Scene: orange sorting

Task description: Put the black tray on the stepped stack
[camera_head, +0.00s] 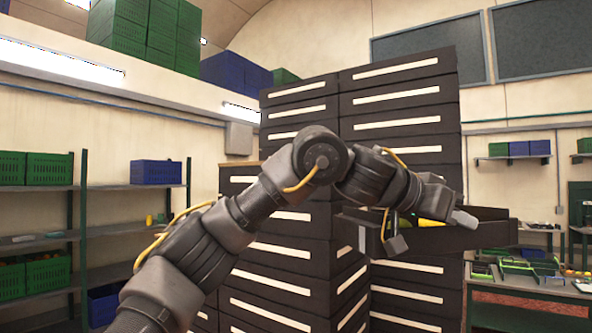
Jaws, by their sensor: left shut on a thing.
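The black tray (480,237) is held up in front of the stack, right of centre. My left gripper (430,230) is shut on its near side, one finger to each side of the grip. Something orange-yellow and something green show at the tray, partly hidden by my gripper. The stepped stack (290,285) is made of black trays with pale front strips. Its tall columns rise at the back, and a lower column stands at the front left. My left arm hides part of the stack. I cannot tell whether the held tray touches the stack. My right gripper is not in view.
Shelves with green crates (48,168) and a blue crate (156,172) stand at the left. At the right is a table (530,290) with green trays on it. Open room shows between the stack and the left shelves.

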